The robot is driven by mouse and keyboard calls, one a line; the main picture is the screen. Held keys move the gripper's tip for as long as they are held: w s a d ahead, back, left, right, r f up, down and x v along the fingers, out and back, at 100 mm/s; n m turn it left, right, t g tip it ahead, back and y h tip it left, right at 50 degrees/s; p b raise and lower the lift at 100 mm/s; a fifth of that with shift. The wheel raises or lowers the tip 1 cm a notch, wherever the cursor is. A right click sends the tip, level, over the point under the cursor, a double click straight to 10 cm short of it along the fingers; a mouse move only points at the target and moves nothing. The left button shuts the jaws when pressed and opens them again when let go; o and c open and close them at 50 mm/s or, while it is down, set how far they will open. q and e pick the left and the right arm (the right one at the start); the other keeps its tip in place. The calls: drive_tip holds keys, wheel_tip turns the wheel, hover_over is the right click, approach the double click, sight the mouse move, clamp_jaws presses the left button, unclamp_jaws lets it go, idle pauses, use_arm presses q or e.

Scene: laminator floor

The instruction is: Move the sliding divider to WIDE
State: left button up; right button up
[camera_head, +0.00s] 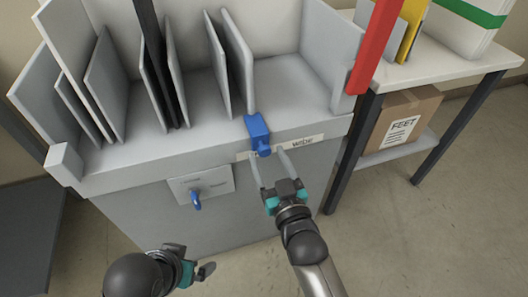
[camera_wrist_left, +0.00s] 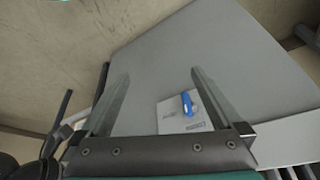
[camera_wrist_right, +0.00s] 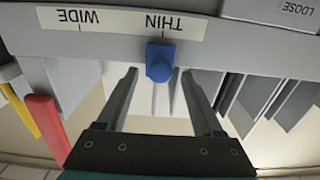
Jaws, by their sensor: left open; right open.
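The blue slider knob (camera_head: 257,130) sits on the front rail of the grey slotted bin, at the foot of a grey divider panel (camera_head: 238,60). In the right wrist view the knob (camera_wrist_right: 161,62) lines up with the THIN label (camera_wrist_right: 163,24); the WIDE label (camera_wrist_right: 78,18) is to its left there. My right gripper (camera_head: 267,160) is open, its fingertips on either side of the knob, with gaps showing in the wrist view. My left gripper (camera_head: 204,272) is open and empty, low in front of the bin; its fingers also show in the left wrist view (camera_wrist_left: 155,78).
A plate (camera_head: 218,182) with a blue lever (camera_head: 196,201) is on the bin front, left of the knob; LOOSE is printed on it. Several grey panels stand in the bin. A red post (camera_head: 376,45) and a table with a cardboard box (camera_head: 401,118) are at right.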

sight(266, 153)
drive_tip(key=shift+b+x, duration=0.35)
drive_tip(key=shift+x, duration=0.7)
use_arm(q)
drive_tip(key=shift+w+d+r+t+h, duration=0.3)
drive_tip(key=shift+w+d+r+t, duration=0.3)
drive_tip(key=shift+d+r+t, duration=0.1)
use_arm(e)
drive_tip(key=shift+w+a, duration=0.2)
drive_tip(key=shift+w, duration=0.4)
clamp_jaws()
